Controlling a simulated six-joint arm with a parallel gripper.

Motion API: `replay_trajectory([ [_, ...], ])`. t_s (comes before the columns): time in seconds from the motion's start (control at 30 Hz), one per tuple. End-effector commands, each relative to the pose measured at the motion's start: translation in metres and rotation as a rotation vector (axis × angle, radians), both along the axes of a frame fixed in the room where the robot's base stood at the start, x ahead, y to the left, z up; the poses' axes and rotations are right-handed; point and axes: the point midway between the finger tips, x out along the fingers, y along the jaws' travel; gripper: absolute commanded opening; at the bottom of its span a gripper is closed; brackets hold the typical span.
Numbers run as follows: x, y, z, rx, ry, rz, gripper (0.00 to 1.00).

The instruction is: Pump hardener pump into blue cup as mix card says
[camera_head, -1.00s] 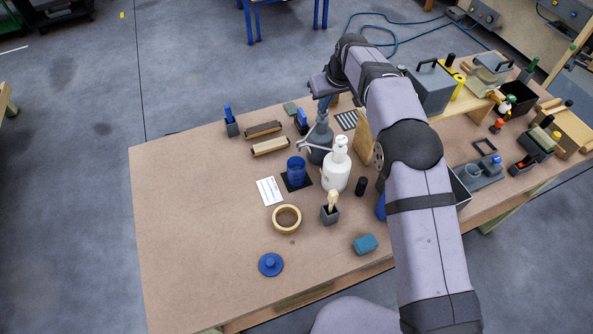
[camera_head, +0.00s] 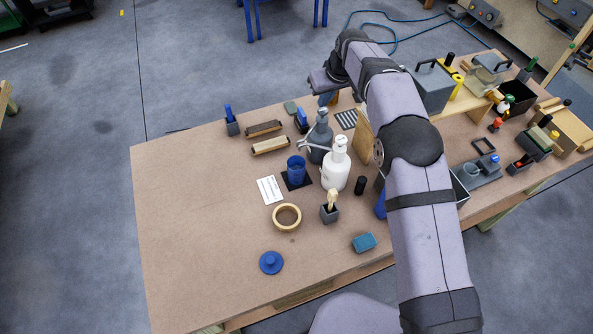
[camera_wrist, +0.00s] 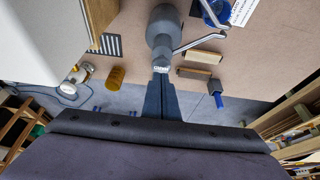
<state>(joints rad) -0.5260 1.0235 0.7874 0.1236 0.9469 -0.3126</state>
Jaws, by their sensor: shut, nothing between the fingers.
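A grey pump bottle (camera_head: 318,148) stands upright beside a white pump bottle (camera_head: 336,174). I cannot read which one is labelled hardener. The blue cup (camera_head: 296,170) stands on a dark square pad (camera_head: 285,184), with spouts reaching towards it. The white mix card (camera_head: 270,189) lies left of the cup; its text is too small to read. In the wrist view my gripper (camera_wrist: 161,76) is shut and empty, its tips close to the grey bottle's pump head (camera_wrist: 163,58). Contact cannot be told. The cup (camera_wrist: 215,12) is at that view's top edge.
A wooden board (camera_head: 364,137) stands right of the bottles. A small grey brush pot (camera_head: 330,214), a black cylinder (camera_head: 360,185), a tape ring (camera_head: 287,217) and a blue disc lid (camera_head: 271,262) stand nearby. The table's left part is clear.

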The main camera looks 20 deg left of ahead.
Motion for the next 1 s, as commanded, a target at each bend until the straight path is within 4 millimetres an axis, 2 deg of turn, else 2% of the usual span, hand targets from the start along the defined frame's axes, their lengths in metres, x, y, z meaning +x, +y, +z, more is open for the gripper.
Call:
replay_trajectory([
  [0.23, 0.000, 0.000, 0.024, 0.001, -0.001, 0.000, 0.00],
  [0.53, 0.000, 0.000, 0.044, 0.001, -0.001, 0.000, 0.00],
  [1.0, 0.000, 0.000, 0.047, 0.001, -0.001, 0.000, 0.00],
])
